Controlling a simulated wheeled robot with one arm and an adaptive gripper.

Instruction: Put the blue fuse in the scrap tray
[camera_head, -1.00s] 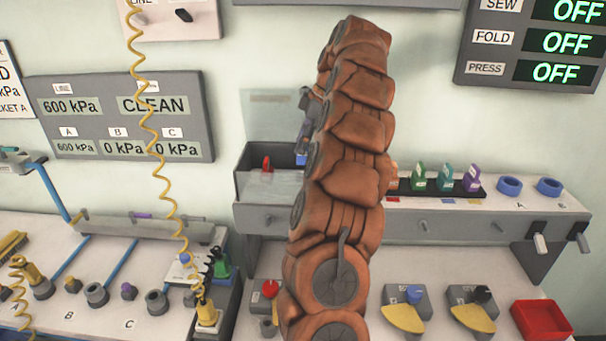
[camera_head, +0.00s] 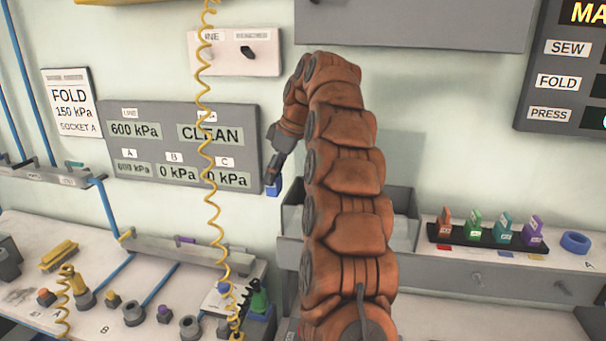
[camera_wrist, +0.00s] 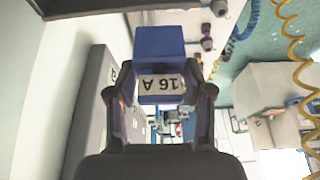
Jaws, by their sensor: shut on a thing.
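The blue fuse (camera_head: 273,188) is held at the tip of my gripper (camera_head: 274,176), in the air in front of the grey gauge panel's right edge. In the wrist view the blue fuse (camera_wrist: 159,45) sits between the two fingertips of my gripper (camera_wrist: 163,92), with a white "16 A" label facing the camera. The fingers are shut on it. No scrap tray can be made out in the current views. The red tray seen at the lower right earlier is outside the picture.
A grey open box (camera_head: 404,220) stands partly behind my arm. A black rack (camera_head: 480,237) of several coloured fuses stands to its right, beside a blue ring (camera_head: 576,242). A yellow coiled hose (camera_head: 211,150) hangs just left of my gripper. Fittings crowd the left bench.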

